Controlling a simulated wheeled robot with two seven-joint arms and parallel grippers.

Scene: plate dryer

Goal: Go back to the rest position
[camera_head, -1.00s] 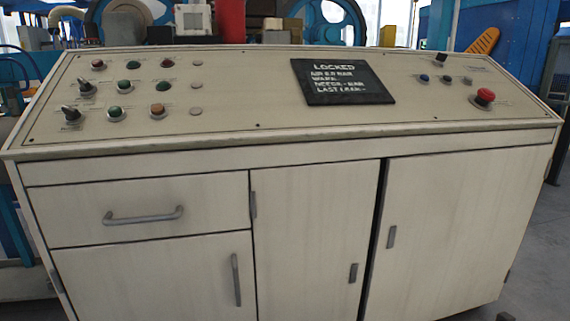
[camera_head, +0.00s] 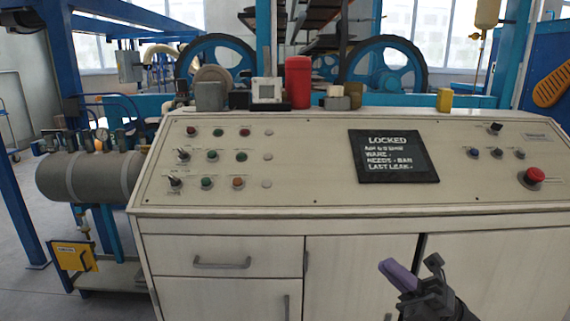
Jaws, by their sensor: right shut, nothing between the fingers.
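My right gripper (camera_head: 408,275) shows at the bottom right, in front of the cabinet doors of the cream control console (camera_head: 320,223). It is shut and holds nothing. A purple piece shows at its tip. My left gripper is out of view. The console's sloped top carries several buttons and switches, a black sign (camera_head: 393,156) reading "LOCKED", and a red mushroom button (camera_head: 533,177) at the right.
A grey tank (camera_head: 85,180) with gauges stands left of the console. A red cylinder (camera_head: 298,82) and small boxes stand along the console's back edge. Blue wheels (camera_head: 385,70) and blue posts rise behind. Grey floor is open at the lower left.

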